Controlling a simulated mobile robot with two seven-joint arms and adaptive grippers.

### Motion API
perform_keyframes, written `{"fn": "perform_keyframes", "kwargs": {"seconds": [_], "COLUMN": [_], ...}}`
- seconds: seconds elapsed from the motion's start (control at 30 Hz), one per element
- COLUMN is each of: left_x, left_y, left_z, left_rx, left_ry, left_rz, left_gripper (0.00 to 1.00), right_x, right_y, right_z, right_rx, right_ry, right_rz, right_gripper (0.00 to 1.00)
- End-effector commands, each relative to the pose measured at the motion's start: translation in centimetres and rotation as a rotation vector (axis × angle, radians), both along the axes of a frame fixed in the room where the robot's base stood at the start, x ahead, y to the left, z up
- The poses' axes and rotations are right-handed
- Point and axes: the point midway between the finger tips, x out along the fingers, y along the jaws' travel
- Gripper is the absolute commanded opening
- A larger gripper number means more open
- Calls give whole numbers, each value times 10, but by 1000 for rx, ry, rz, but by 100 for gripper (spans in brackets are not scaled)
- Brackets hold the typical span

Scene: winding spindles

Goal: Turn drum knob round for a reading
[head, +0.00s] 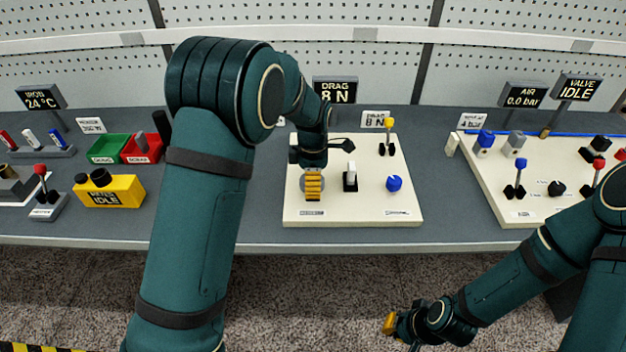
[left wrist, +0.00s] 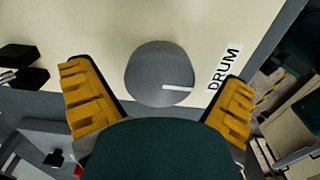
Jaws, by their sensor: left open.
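The drum knob (left wrist: 158,78) is a round grey knob with a white pointer line, on a cream panel (head: 360,212) beside a label reading DRUM (left wrist: 224,68). In the left wrist view, the pointer line aims right, toward the label side. My left gripper (left wrist: 160,100) is open, with one yellow finger on each side of the knob; I cannot tell whether they touch it. In the head view, my left gripper (head: 313,184) hides most of the knob. My right gripper (head: 390,324) hangs low in front of the table, and its opening is unclear.
The same panel bears a white-tipped switch (head: 350,177), a blue knob (head: 393,184) and a yellow-topped lever (head: 389,130). Behind it a display (head: 337,91) reads DRAG 8 N. A yellow box (head: 110,191) stands left; another cream panel with levers (head: 487,185) stands right.

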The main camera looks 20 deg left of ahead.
Motion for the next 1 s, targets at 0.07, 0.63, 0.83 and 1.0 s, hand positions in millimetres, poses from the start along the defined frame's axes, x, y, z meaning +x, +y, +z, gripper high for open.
{"fn": "perform_keyframes", "kwargs": {"seconds": [0.07,0.63,0.83,1.0], "left_x": [0,0,0,-1], "left_y": [0,0,0,0], "left_z": [0,1,2,3], "left_rx": [0,0,0,-1], "left_ry": [0,-1,-1,-1], "left_rz": [0,-49,-168,-317], "left_gripper": [92,29,29,29], "right_x": [0,-1,-2,0], "right_y": [0,0,0,0], "right_z": [0,4,11,19], "right_rx": [0,0,1,0], "right_ry": [0,1,4,0], "right_rz": [0,0,0,-2], "right_gripper": [0,0,0,0]}}
